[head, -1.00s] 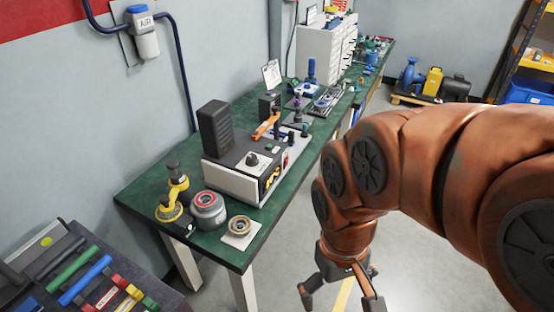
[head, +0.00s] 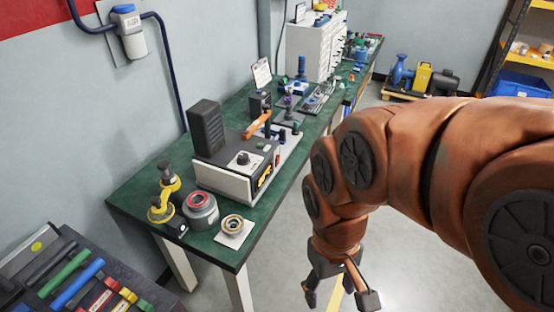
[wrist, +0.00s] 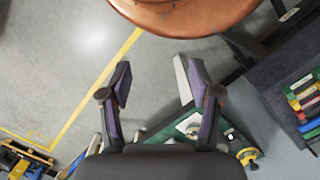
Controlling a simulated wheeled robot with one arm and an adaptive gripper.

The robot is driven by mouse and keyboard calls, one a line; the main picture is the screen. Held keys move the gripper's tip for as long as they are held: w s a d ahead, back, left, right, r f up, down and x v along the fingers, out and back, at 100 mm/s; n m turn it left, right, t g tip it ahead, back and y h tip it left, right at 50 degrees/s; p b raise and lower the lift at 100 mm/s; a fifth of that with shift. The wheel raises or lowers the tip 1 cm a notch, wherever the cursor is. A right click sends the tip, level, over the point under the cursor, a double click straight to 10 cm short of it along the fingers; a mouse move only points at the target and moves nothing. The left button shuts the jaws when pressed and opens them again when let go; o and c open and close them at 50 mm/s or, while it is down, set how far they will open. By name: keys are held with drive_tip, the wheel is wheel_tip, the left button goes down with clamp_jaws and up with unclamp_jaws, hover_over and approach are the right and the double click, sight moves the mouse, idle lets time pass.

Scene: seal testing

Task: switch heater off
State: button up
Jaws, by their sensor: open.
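The heater looks to be the grey-and-black box unit (head: 232,181) on the green bench, with a dark ribbed block (head: 206,128) at its back left. A round knob (head: 243,158) sits on its dark top panel, and an orange lever (head: 257,125) stands behind the knob. Small coloured parts show on its right end, too small to read. My gripper (head: 338,297) is open and empty, hanging over the floor to the right of the bench and apart from the unit. In the wrist view my gripper (wrist: 158,85) has its fingers spread, with floor between them.
On the bench's near end (head: 222,253) are a ring on a white pad (head: 233,226), a grey round part (head: 200,210) and a yellow-black tool (head: 163,200). A tool tray (head: 80,285) stands lower left. A white drawer cabinet (head: 315,50) is farther back.

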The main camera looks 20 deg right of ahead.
clamp_jaws()
idle(0.3)
idle(1.2)
